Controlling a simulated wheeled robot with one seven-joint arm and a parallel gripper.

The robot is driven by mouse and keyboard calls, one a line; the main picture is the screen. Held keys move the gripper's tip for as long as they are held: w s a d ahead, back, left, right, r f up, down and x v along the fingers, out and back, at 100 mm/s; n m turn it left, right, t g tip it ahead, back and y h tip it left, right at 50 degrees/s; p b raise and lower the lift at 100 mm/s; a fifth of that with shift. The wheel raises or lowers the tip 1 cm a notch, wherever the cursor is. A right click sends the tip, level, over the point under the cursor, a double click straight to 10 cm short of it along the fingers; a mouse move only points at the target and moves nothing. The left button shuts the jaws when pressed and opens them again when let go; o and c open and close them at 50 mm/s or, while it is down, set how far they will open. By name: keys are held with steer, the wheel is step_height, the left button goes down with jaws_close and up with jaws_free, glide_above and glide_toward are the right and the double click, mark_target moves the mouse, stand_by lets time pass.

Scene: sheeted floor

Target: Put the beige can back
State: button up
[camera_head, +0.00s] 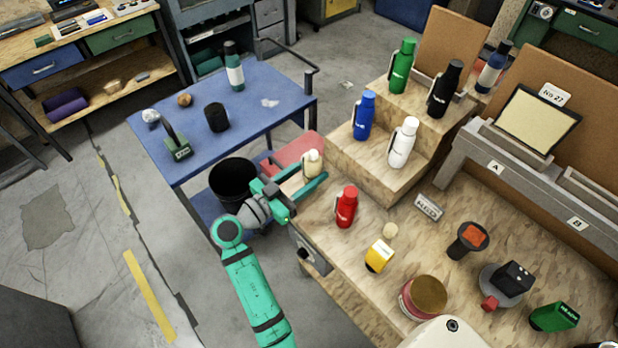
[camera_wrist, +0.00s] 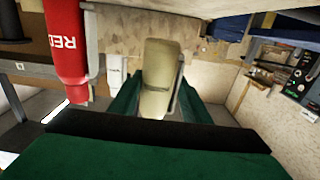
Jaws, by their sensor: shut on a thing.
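The beige can (camera_head: 312,163) is between the fingers of my gripper (camera_head: 302,188) at the left edge of the wooden workbench (camera_head: 300,209), in front of the stepped wooden stand (camera_head: 362,172). In the wrist view the beige can (camera_wrist: 157,80) sits between the two green fingers (camera_wrist: 160,100), with a handle on its right side. My gripper is shut on it. I cannot tell whether its base touches the bench.
A red bottle (camera_head: 346,206) stands close to the right of my gripper. The stand holds blue (camera_head: 364,116), white (camera_head: 403,143), green (camera_head: 402,66) and black (camera_head: 445,89) bottles. A blue cart (camera_head: 270,95) and black bin (camera_head: 234,183) are left.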

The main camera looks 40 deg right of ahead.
mark_target(308, 179)
steer(key=shift+w+d+f, duration=0.15)
steer(key=shift+w+f, duration=0.1)
steer(key=shift+f, duration=0.05)
steer(key=shift+w+d+f, duration=0.1)
steer(key=shift+f, duration=1.6)
steer(key=shift+f, duration=0.15)
steer(key=o, duration=0.7)
steer(key=a, duration=0.8)
steer(key=s+a, duration=0.1)
steer(key=a, duration=0.3)
